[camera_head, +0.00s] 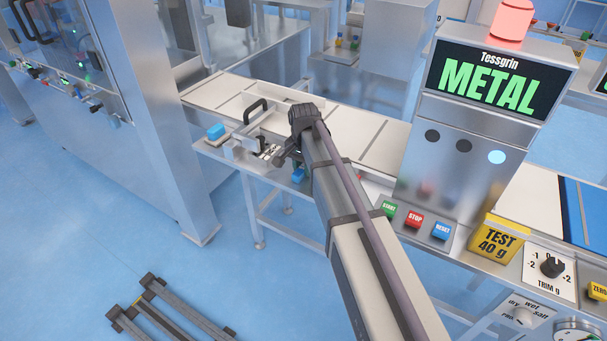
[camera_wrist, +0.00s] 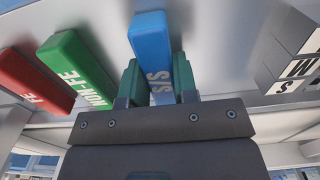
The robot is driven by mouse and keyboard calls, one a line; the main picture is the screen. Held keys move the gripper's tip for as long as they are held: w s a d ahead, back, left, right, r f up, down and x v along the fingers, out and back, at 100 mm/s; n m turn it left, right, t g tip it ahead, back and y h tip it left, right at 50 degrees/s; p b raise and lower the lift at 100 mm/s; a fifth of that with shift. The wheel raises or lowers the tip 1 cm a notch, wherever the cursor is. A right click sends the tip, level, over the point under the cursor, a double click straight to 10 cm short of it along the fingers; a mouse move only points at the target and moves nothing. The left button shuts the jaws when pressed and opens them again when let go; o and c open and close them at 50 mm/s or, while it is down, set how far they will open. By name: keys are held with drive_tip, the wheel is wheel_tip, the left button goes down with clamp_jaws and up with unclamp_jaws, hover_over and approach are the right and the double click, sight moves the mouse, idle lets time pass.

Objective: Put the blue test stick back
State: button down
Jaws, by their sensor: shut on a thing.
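The blue test stick (camera_wrist: 153,55), marked S/S, lies between the two green-padded fingers of my gripper (camera_wrist: 158,78) in the wrist view. My gripper is shut on it. In the head view my gripper (camera_head: 290,158) is over the front edge of the conveyor, and a blue piece, likely the stick (camera_head: 299,175), shows just below it. A green stick (camera_wrist: 75,70) marked NON-FE and a red stick (camera_wrist: 35,85) marked FE sit in a row to its left in the wrist view. Whether the blue stick touches its seat cannot be told.
The conveyor (camera_head: 355,135) runs behind my arm. A metal detector (camera_head: 480,110) reading METAL, with a red lamp, stands to the right. START, STOP and RESET buttons (camera_head: 414,219) line its front. A handled metal piece (camera_head: 252,125) and a blue block (camera_head: 215,131) are at left.

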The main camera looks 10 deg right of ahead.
drive_tip(key=shift+f, duration=0.15)
drive_tip(key=c, duration=0.9)
unclamp_jaws()
wheel_tip(320, 180, up, 13)
drive_tip(key=p, duration=1.2)
drive_tip(key=s+n, duration=0.3)
drive_tip(key=s, duration=0.4)
drive_tip(key=s+n, duration=0.3)
drive_tip(key=s, duration=0.4)
drive_tip(key=s+n+p, duration=0.1)
drive_tip(key=s+n, duration=0.1)
drive_tip(key=s, duration=0.5)
drive_tip(key=shift+s+r+n, duration=0.2)
drive_tip(key=shift+s+n, duration=0.1)
drive_tip(key=shift+n, duration=0.1)
